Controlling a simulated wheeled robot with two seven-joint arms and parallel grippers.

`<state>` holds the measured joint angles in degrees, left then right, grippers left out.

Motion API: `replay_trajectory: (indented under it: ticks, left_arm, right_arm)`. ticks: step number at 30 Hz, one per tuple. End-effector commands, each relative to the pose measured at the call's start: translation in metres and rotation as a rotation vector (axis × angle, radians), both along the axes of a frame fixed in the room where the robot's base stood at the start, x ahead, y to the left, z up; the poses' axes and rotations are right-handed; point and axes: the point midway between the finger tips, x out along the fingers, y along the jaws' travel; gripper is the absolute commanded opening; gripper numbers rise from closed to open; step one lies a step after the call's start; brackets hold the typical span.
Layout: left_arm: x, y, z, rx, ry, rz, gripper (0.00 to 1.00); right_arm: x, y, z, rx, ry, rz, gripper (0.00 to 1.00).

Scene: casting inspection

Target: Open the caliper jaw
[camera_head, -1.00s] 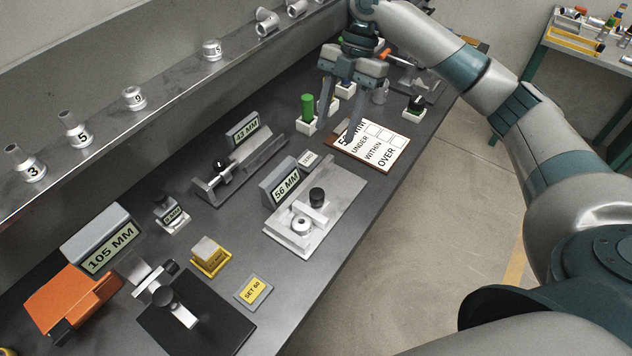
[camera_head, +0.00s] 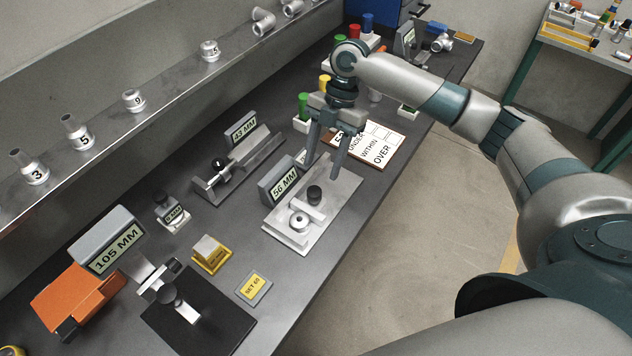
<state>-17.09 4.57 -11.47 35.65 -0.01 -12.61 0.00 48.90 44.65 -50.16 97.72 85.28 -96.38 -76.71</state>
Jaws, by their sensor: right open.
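Several gauges with displays stand on the dark bench; I cannot tell for sure which is the caliper. One is a rail with a black knob (camera_head: 218,164) and a display reading about 45 MM (camera_head: 244,130). Another is a pale plate (camera_head: 340,208) with a 56 MM display (camera_head: 281,184), a black knob (camera_head: 314,195) and a round metal part (camera_head: 299,222) on it. My right gripper (camera_head: 324,168) points down with its fingers apart and empty. It is above the far end of the pale plate, and I see no contact with the knob. My left gripper is out of view.
An orange gauge (camera_head: 66,298) with a 105 MM display and a black plate (camera_head: 200,322) are at the near left. A yellow block (camera_head: 211,252) and a SET 60 tile (camera_head: 254,288) lie nearby. A sorting board (camera_head: 372,146) is behind my right gripper. Numbered castings line the shelf.

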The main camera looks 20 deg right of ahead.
Motion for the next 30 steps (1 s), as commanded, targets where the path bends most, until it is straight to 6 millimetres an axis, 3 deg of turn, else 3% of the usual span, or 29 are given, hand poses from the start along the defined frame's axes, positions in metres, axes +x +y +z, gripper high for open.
replay_trajectory:
  ticks: [12, 18, 27, 30]
  left_arm:
    - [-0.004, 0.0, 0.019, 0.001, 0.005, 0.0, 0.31]
    - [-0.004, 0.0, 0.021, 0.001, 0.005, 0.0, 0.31]
    - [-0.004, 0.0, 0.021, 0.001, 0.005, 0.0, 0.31]
    - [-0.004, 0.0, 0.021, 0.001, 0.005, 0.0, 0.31]
  right_arm:
    - [-0.013, 0.022, -0.058, 0.0, 0.001, 0.0, 0.48]
    - [-0.015, 0.025, -0.069, 0.0, 0.0, 0.0, 0.48]
    - [-0.015, 0.025, -0.07, -0.001, -0.001, 0.001, 0.48]
    - [-0.015, 0.025, -0.07, -0.001, -0.001, 0.001, 0.24]
